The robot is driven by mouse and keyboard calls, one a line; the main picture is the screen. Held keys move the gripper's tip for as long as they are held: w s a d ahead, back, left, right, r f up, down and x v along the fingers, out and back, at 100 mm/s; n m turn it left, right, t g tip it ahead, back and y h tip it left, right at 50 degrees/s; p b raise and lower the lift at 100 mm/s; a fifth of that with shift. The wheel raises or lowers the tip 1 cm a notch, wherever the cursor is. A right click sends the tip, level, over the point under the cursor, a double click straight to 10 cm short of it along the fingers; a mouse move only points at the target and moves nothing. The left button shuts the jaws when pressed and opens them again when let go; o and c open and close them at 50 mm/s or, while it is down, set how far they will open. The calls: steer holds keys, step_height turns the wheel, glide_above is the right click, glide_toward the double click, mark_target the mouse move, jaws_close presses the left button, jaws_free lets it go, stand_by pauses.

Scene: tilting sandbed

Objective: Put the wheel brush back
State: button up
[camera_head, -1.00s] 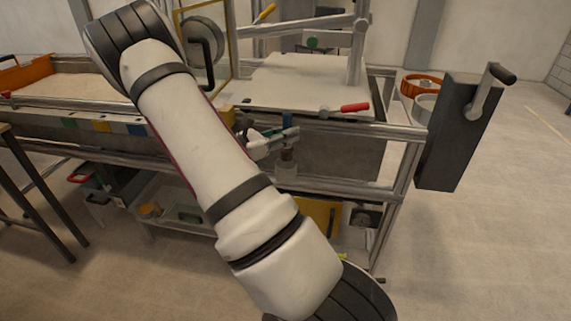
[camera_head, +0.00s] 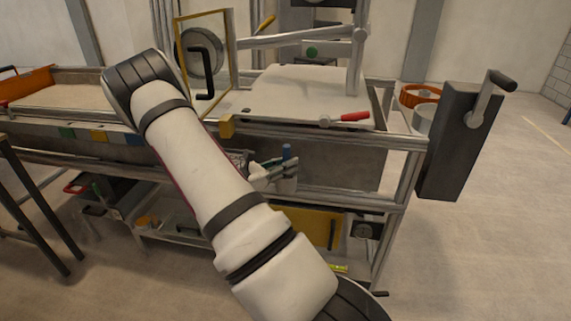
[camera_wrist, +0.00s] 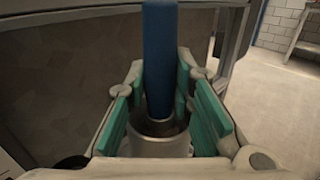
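The wheel brush shows as an upright blue handle (camera_wrist: 158,60) in the wrist view. Its lower end is inside a grey cup-like holder (camera_wrist: 158,146), and the brush head is hidden there. In the head view the blue handle's top (camera_head: 287,151) rises just above the holder (camera_head: 287,185) on the side of the sandbed frame. My gripper (camera_wrist: 160,105) is around the handle, with teal pads on both sides. Gaps show between pads and handle, so it looks open. My gripper also shows in the head view (camera_head: 278,171), partly behind my arm.
A red-handled lever (camera_head: 354,117) lies on the pale top plate (camera_head: 300,90) above the holder. A metal rail (camera_head: 330,195) runs below it. A dark box with a crank (camera_head: 455,140) stands at the right. Clear floor lies at the right.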

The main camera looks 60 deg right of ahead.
steer(key=o, duration=0.3)
steer(key=shift+r, duration=0.1)
steer(key=p+v, duration=0.1)
steer(key=v, duration=1)
steer(key=s+a+r+m+y, duration=0.9)
steer(key=s+a+r, duration=0.3)
steer(key=a+r, duration=0.2)
steer(key=s+a+r+m+t+y, duration=0.3)
steer(key=s+a+t+y, duration=0.4)
steer(key=s+a, duration=0.5)
steer(key=a+m+t, duration=0.1)
steer(key=a, duration=0.3)
steer(key=shift+s+a+r+m+y, duration=0.2)
steer(key=shift+s+a+m+y, duration=0.1)
steer(key=shift+s+a+m, duration=0.1)
